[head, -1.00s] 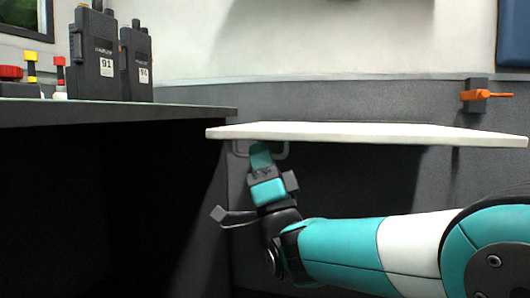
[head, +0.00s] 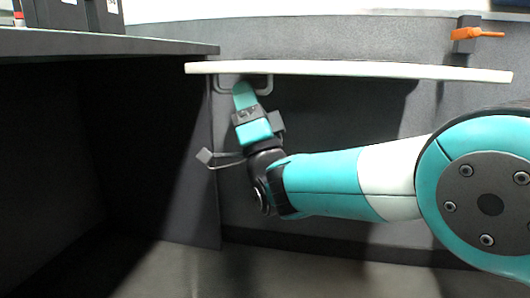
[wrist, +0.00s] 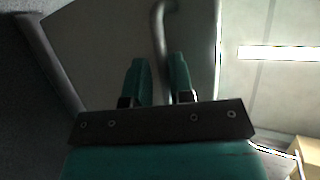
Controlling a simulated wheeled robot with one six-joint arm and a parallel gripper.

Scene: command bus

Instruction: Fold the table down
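The table (head: 350,69) is a white flat leaf, seen nearly edge-on and standing out level from the grey wall in the head view. A grey loop handle (head: 268,86) hangs under its left part. My gripper (head: 243,92) reaches up to this handle from below, with its fingertips at the middle of the loop. In the wrist view, my two teal fingers (wrist: 158,75) stand apart with a gap between them. The handle's bar (wrist: 158,30) runs down toward that gap. Whether a finger touches the bar is hard to tell.
A dark desk (head: 110,43) stands at the left, with radios (head: 105,16) on top and a dark panel beneath. An orange latch (head: 475,34) is on the wall above the table's right end. The space below the table is free apart from my arm.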

